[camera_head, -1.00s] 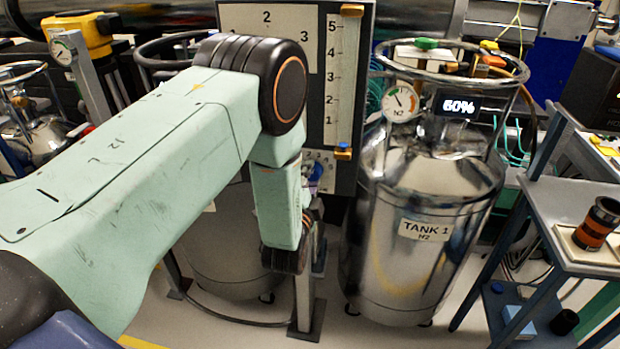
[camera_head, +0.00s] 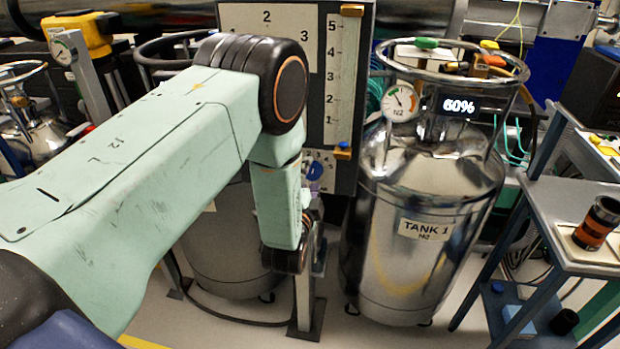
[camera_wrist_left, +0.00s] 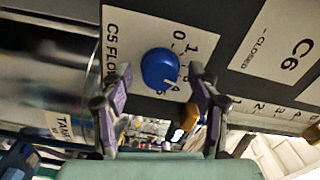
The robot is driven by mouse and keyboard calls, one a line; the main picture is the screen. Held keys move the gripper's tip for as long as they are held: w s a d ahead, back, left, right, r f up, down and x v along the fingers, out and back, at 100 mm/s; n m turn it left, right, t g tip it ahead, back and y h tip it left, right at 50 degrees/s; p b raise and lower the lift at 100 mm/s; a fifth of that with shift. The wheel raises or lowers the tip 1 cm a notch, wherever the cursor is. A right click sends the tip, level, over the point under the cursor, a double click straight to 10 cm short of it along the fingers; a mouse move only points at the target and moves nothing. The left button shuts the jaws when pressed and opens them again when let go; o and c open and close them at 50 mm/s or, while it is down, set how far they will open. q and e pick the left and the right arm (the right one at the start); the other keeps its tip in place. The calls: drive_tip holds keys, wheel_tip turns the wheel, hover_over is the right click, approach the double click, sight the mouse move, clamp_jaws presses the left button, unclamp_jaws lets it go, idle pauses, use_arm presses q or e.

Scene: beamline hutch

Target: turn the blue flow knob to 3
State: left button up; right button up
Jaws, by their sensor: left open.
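The blue flow knob (camera_wrist_left: 160,68) sits on a white plate (camera_wrist_left: 128,28) marked "C5 FLO…" with numerals around it. In the left wrist view it lies between the tips of my left gripper (camera_wrist_left: 158,88), whose two fingers are spread, one on each side, with gaps showing. Whether the fingers reach the knob's depth is unclear. In the head view the knob (camera_head: 315,171) shows partly beside my left forearm, low on the dark panel. The knob's pointer cannot be read clearly. My right gripper is not in view.
A vertical scale (camera_head: 341,75) with an orange-brown slider (camera_head: 342,151) is just above the knob. The steel tank labelled TANK 1 (camera_head: 415,250) stands close to the right, with a gauge and a 60% display. A grey-blue shelf (camera_head: 560,215) is at far right.

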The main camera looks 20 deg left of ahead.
use_arm(q)
drive_tip(key=v, duration=1.2)
drive_tip(key=shift+f, duration=0.15)
drive_tip(key=s+f+n+g+h+b, duration=0.1)
drive_tip(key=s+f+n+g, duration=0.35)
drive_tip(key=f, duration=0.35)
drive_tip(key=s+f+n+g+h, duration=0.2)
drive_tip(key=s+f+n+g, duration=0.25)
drive_tip(key=f, duration=0.25)
drive_tip(key=s+f+n+g+b, duration=0.2)
drive_tip(key=s+f+g, duration=0.2)
drive_tip(key=s, duration=0.7)
drive_tip(key=s+d+f+n+g+h+b, duration=0.1)
drive_tip(key=s+f+g, duration=0.3)
drive_tip(key=s, duration=0.7)
drive_tip(key=shift+d+f+n+h+b, duration=0.3)
drive_tip(key=shift+f+n+b, duration=0.1)
drive_tip(key=shift+f+b, duration=0.25)
drive_tip(key=shift+w+r, duration=0.1)
drive_tip(key=shift+a, duration=0.1)
